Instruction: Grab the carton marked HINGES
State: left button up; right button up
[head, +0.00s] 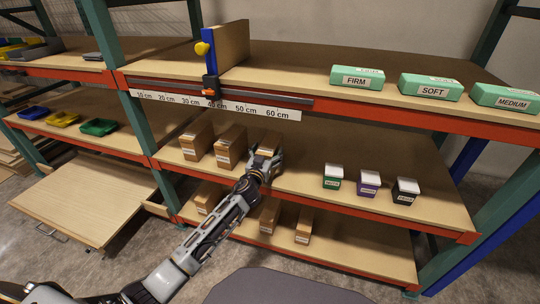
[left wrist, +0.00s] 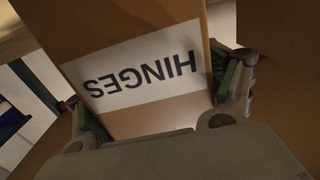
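The brown carton marked HINGES (left wrist: 150,70) fills the middle of the left wrist view, its white label upside down there. In the head view the carton at my left gripper (head: 267,163) stands on the middle shelf, the rightmost of three in a row, mostly hidden by the gripper. In the left wrist view the two green-padded fingers lie along the carton's two sides and seem to touch both. The left gripper looks shut on it. My right gripper is not in view.
Two brown cartons (head: 230,146) stand left of it on the middle shelf (head: 310,170). Green, purple and black tubs (head: 368,183) are to the right. The upper shelf has a ruler strip (head: 215,104) and green boxes (head: 431,87). More cartons (head: 269,215) stand on the lower shelf.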

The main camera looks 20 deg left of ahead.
pick_arm(q)
jog(key=c, duration=1.4)
jog(key=shift+r, duration=0.2)
jog(key=shift+c, duration=0.2)
jog(key=shift+r, duration=0.15)
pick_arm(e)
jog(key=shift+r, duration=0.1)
